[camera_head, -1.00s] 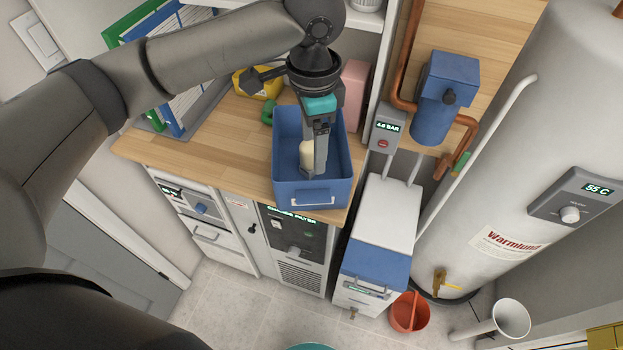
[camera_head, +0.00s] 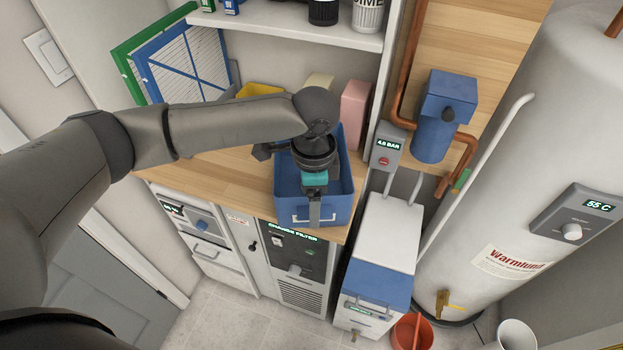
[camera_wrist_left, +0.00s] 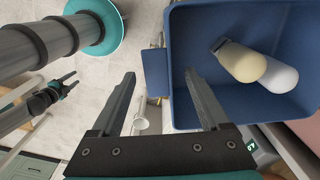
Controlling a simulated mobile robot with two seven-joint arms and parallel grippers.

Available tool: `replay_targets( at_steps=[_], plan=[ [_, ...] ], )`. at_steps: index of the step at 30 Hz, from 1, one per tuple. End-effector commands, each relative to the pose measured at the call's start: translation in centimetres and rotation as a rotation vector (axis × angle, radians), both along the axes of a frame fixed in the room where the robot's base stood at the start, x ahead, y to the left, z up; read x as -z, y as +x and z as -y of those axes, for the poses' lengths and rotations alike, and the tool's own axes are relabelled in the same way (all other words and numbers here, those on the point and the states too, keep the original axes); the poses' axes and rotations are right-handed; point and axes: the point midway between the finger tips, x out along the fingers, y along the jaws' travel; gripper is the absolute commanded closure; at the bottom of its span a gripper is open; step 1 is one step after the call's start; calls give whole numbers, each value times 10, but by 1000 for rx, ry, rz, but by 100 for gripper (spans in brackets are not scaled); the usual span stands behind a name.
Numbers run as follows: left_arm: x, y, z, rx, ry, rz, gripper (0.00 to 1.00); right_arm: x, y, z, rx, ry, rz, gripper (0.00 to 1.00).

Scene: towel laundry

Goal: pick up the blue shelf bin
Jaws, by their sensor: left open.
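The blue shelf bin (camera_head: 333,208) stands on the wooden counter near its front edge, with a handle on its front wall. My left gripper (camera_head: 315,222) points down at that front wall. In the left wrist view my left gripper (camera_wrist_left: 160,74) is open, and the rim of the blue bin (camera_wrist_left: 180,100) runs between its fingers, one on the inner side and one on the outer side. A cream bottle (camera_wrist_left: 238,61) and a paler one (camera_wrist_left: 280,76) lie inside the bin. A small dark gripper, seemingly my right one (camera_wrist_left: 66,82), shows far off; its jaws are too small to read.
A pink box (camera_head: 354,113) stands close behind the bin on the right. A grey pressure box (camera_head: 386,148) and a white and blue unit (camera_head: 384,235) are to the right. Framed filters (camera_head: 180,65) lean at the back left. A shelf (camera_head: 290,32) hangs above the counter.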

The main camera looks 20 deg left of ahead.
Motion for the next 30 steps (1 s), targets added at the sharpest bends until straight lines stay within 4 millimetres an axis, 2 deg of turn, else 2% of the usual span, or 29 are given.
replay_targets(
  at_steps=[6, 9, 18, 30],
  plan=[
    [34, -3, 3, 0, 2, -4, 21, 2, -1, 0, 0, 1, -1, 50],
    [44, -3, 3, 0, 2, -4, 21, 3, -2, 0, 0, 1, -2, 50],
    [47, -3, 3, 1, 2, -2, 22, 3, -3, -1, 0, 1, -4, 50],
    [47, -2, 3, 1, 2, -2, 67, 3, -4, -2, 1, 2, -6, 50]
  ],
)
